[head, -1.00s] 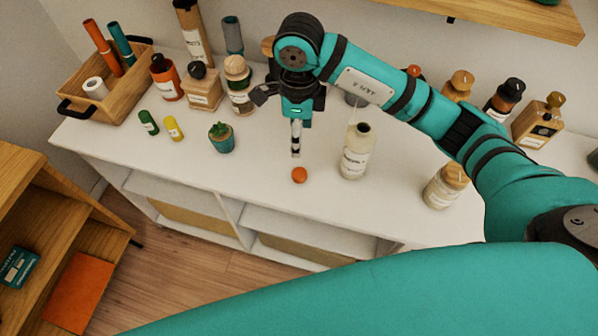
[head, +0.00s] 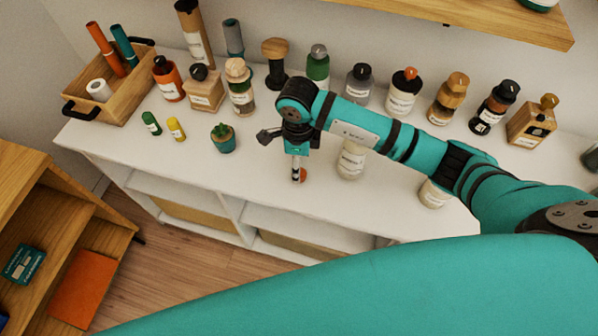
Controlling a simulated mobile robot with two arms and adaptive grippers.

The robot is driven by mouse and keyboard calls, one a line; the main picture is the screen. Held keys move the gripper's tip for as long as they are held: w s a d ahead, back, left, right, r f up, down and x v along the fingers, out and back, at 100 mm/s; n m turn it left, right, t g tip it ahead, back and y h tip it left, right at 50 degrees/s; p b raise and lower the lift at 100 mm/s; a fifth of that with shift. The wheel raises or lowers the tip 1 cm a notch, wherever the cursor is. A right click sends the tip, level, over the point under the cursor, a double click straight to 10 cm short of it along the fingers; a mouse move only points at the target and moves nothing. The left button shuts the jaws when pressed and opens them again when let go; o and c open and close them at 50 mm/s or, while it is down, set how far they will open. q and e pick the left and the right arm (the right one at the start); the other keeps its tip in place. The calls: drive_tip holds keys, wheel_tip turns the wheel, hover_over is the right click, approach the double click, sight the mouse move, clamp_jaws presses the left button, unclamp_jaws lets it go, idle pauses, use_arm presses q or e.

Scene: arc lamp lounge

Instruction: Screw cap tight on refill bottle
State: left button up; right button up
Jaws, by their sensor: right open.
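The refill bottle, a pale bottle with a printed label (head: 351,162), stands upright on the white cabinet top, right of my right gripper. My arm hides its neck. An orange cap (head: 304,176) lies on the cabinet top, left of the bottle and near the front edge. My right gripper (head: 296,173) points down with its fingertips at the cap, partly in front of it. It is open, and I cannot tell whether the fingers touch the cap. My left gripper is not in view.
A row of capped bottles (head: 402,92) stands along the back. Another bottle (head: 434,193) stands at the right, partly behind my arm. A small potted plant (head: 223,140) and a wooden crate (head: 113,102) are at the left. The white top (head: 255,165) between plant and gripper is clear.

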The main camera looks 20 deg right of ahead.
drive_tip(key=shift+s+a+f+p, duration=0.15)
drive_tip(key=shift+f+p, duration=0.25)
drive_tip(key=shift+f, duration=1.5)
drive_tip(key=shift+c, duration=0.4)
drive_tip(key=c, duration=0.8)
